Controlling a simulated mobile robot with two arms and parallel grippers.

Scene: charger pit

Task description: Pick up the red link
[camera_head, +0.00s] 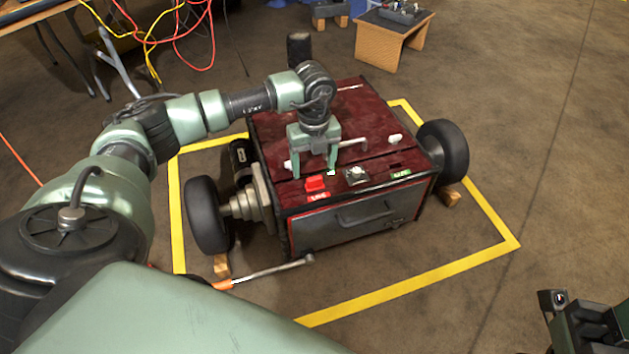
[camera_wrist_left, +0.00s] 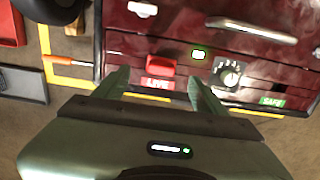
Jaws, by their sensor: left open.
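The red link (camera_head: 316,183) is a small bright red block on the front part of the dark red cart's top, above a red LIVE label. It also shows in the left wrist view (camera_wrist_left: 160,65), ahead of my fingers. My left gripper (camera_head: 314,171) is open and points down over the cart. In the left wrist view its two fingertips (camera_wrist_left: 158,78) are spread to either side of the link, with nothing held between them. Whether the fingers are level with the link is unclear. My right gripper (camera_head: 582,322) shows only partly at the lower right, far from the cart.
The wheeled cart (camera_head: 345,225) stands inside a yellow floor outline. A metal handle (camera_wrist_left: 250,30) lies behind. Open floor extends right.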

